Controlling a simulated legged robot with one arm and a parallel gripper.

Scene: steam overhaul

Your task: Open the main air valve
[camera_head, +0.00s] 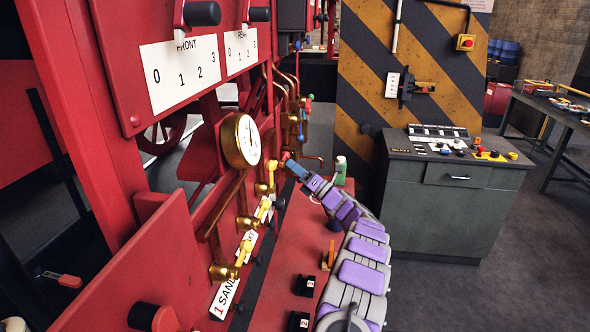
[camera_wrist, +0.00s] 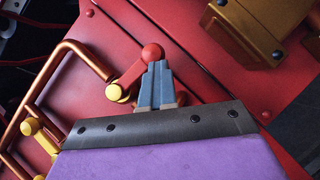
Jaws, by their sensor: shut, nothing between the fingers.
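A valve lever with a red arm, a red ball end (camera_wrist: 152,53) and a yellow hub (camera_wrist: 118,92) shows in the wrist view, on copper piping against the red panel. I see no readable label naming it the main air valve. In the head view its small red handle (camera_head: 285,156) sits at the end of my arm. My gripper (camera_wrist: 156,68) has its blue-grey fingers together, with the tips at the red ball. They appear to touch or overlap it; I cannot tell which. My gripper (camera_head: 291,163) hides part of the valve in the head view.
A brass gauge (camera_head: 240,141) and yellow-handled valves (camera_head: 243,252) line the red machine at left. A green-and-white bottle (camera_head: 340,170) stands behind my arm. A grey control cabinet (camera_head: 455,195) stands right, before a striped panel (camera_head: 375,50). Floor at lower right is clear.

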